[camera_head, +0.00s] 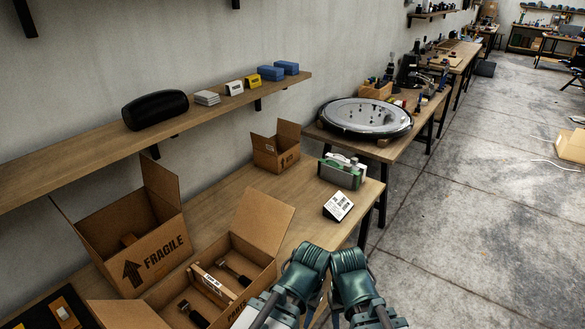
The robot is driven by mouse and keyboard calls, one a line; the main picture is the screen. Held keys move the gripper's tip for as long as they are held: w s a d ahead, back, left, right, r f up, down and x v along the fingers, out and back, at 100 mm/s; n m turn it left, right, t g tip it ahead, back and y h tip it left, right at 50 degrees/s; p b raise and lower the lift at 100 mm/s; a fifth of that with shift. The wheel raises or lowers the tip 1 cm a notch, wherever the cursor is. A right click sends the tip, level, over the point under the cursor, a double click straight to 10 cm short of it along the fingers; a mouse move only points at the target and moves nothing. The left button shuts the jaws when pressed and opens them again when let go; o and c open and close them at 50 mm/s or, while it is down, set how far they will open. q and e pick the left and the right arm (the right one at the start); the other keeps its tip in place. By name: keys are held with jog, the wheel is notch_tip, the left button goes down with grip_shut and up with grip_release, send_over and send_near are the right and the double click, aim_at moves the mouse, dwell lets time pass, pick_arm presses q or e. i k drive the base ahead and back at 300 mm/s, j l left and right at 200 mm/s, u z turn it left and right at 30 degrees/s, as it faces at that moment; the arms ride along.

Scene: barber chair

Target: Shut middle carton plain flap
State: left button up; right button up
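Three open cardboard cartons stand on the wooden table. The FRAGILE carton (163,268) is at the left, with flaps raised at its back and sides. The PARTS carton (262,272) is at the front, with a large plain flap (262,222) standing up at its back and another flap (118,314) spread out at its left. The small carton (288,158) is farther back, with a raised flap. I cannot tell for sure which one is called the middle carton. My teal arm joints show at the bottom centre, overlapping the PARTS carton's right side; neither gripper's fingers show.
Two dark-headed tools and a wooden divider (208,281) lie in the PARTS carton. A green-and-white device (341,172) and a white labelled box (338,206) stand at the table's right. A wall shelf (100,157) overhangs the table's back. The concrete floor at right is mostly clear.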

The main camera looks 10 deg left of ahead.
aim_at(261, 221)
jog(key=i+l, duration=2.25)
jog(key=l, duration=0.25)
jog(key=i+l+u, duration=0.35)
jog(key=u, duration=2.75)
